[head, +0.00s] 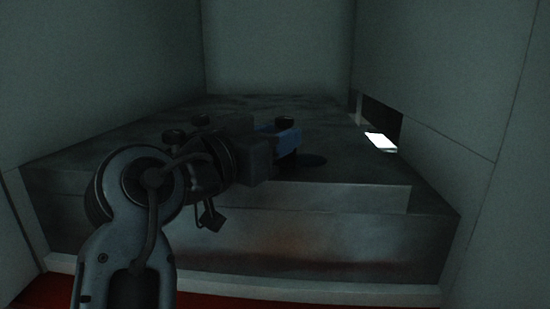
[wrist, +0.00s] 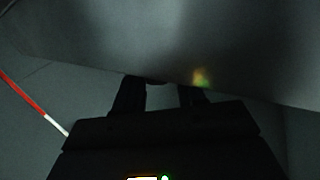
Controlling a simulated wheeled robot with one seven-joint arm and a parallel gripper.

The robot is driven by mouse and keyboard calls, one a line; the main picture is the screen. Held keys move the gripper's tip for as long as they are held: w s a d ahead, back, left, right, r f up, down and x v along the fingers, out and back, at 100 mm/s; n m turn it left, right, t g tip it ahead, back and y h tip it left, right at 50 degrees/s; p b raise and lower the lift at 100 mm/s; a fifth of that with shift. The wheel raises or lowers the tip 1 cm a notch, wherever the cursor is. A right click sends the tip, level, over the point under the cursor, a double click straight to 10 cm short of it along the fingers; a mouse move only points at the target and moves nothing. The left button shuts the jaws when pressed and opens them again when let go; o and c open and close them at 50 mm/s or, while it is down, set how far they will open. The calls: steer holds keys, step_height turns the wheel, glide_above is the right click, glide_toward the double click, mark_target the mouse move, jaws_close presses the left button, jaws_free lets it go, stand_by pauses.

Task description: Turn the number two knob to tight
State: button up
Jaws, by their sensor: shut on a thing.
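My gripper (head: 287,144) reaches over the dark metal block (head: 310,222) in the head view, with blue on its far end. In the wrist view its two dark fingers (wrist: 160,92) stand a little apart at the grey surface, shut on a small dark knob (wrist: 155,82), mostly hidden. I cannot read its number or tell how far it is turned. Other dark round knobs show on the block's top: one at left (head: 173,135), one behind it (head: 200,120) and one at the back (head: 283,123). A flat dark disc (head: 312,160) lies right of my gripper.
Pale walls (head: 275,50) close in the block at the back and both sides. The right wall has a dark slot (head: 381,115) with a bright white panel (head: 381,141). The block's right top is clear. A red-and-white strip (wrist: 30,98) shows in the wrist view.

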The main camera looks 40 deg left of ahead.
steer(key=shift+a, duration=0.1)
steer(key=o, duration=1.1)
steer(key=shift+c, duration=0.2)
steer(key=s+b, duration=0.1)
steer(key=s, duration=0.7)
